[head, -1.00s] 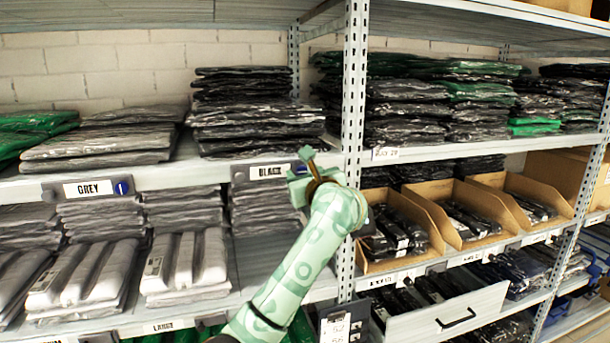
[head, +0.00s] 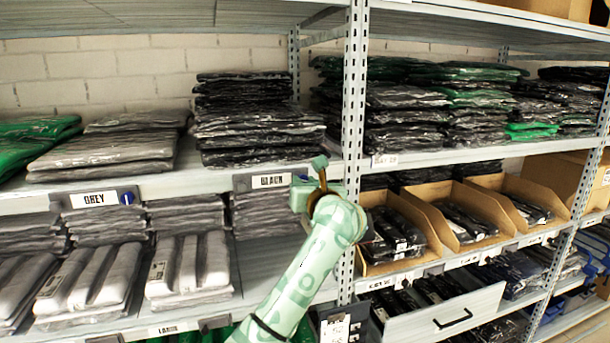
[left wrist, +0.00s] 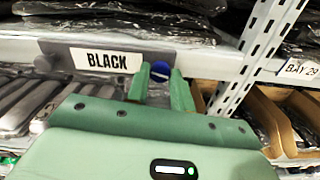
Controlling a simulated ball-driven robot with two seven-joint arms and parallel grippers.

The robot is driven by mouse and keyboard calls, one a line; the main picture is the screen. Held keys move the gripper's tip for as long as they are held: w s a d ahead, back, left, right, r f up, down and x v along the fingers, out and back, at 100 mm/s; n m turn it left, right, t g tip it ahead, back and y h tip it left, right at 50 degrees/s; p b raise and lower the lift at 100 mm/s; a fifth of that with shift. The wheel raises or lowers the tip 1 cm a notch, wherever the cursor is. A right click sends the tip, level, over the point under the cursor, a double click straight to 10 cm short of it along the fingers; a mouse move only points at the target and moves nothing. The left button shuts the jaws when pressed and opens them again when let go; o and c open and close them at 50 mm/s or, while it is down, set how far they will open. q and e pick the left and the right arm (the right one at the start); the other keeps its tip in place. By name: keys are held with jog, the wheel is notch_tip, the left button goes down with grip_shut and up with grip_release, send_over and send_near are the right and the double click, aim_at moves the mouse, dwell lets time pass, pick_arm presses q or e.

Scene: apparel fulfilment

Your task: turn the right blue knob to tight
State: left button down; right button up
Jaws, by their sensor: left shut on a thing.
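The right blue knob (left wrist: 160,71) sits at the right end of the grey BLACK label holder (left wrist: 60,52) on the shelf edge. A pale line crosses its face. My left gripper (left wrist: 161,82) is shut on the knob, with one finger on each side of it in the left wrist view. In the head view my left gripper (head: 312,180) is at the right end of the BLACK label (head: 270,181) and hides the knob. Another blue knob (head: 127,198) is on the GREY label holder (head: 65,202) at the left. My right gripper is not in view.
A perforated shelf upright (head: 352,120) stands just right of my left gripper. Stacks of bagged black garments (head: 255,120) lie on the shelf above. Open cardboard bins (head: 405,220) and a pulled-out drawer (head: 450,315) are at the right.

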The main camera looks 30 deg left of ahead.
pick_arm(q)
jog(key=m+p, duration=0.6)
jog(key=p, duration=0.2)
jog(key=m+p, duration=0.6)
jog(key=p, duration=0.2)
jog(key=shift+r+m, duration=0.2)
jog(key=shift+m, duration=0.1)
jog(key=shift+f+m+p, duration=0.15)
jog(key=shift+m+p, duration=0.95)
jog(key=shift+p, duration=0.15)
jog(key=shift+f, duration=0.15)
jog(key=c, duration=1.2)
grip_release()
jog(key=shift+d, duration=0.1)
